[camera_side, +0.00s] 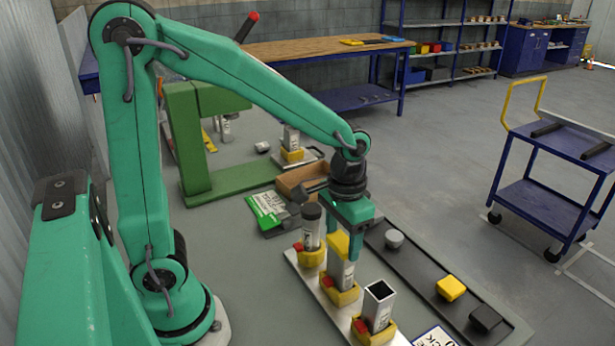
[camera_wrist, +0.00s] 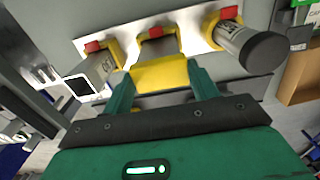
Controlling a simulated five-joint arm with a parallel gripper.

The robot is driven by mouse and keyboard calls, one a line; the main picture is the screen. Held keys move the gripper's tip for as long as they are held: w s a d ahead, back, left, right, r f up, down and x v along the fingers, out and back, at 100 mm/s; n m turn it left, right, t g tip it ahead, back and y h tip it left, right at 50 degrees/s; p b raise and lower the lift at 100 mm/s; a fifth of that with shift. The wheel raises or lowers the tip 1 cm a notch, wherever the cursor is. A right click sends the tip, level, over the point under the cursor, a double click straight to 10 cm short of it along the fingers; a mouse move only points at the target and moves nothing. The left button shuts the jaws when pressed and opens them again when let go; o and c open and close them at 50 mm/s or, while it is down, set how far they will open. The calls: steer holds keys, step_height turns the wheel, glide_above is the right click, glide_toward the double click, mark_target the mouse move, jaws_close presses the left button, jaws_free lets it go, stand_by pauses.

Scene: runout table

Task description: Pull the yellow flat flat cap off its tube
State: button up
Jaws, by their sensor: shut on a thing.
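The yellow flat cap (camera_side: 338,246) is on top of the middle square grey tube (camera_side: 341,274), which stands upright in a yellow holder. In the wrist view the cap (camera_wrist: 160,74) lies between my two green fingers, with the tube (camera_wrist: 158,47) beyond it. My gripper (camera_wrist: 162,80) is shut on the cap's sides. From the side my gripper (camera_side: 352,236) reaches down over the cap, and one finger hides part of it. I see no clear gap between cap and tube.
A round tube with a black cap (camera_side: 311,211) stands close behind, and an open square tube (camera_side: 379,305) in front, on the same white rail (camera_side: 309,281). A dark tray (camera_side: 420,262) to the right holds a grey cap (camera_side: 393,238), a yellow cap (camera_side: 451,287) and a black cap (camera_side: 485,318).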

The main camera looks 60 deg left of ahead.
mark_target(343, 240)
steer(key=shift+r, duration=2.5)
stand_by(1.2)
steer(key=shift+w+a, duration=0.1)
steer(key=shift+w, duration=0.05)
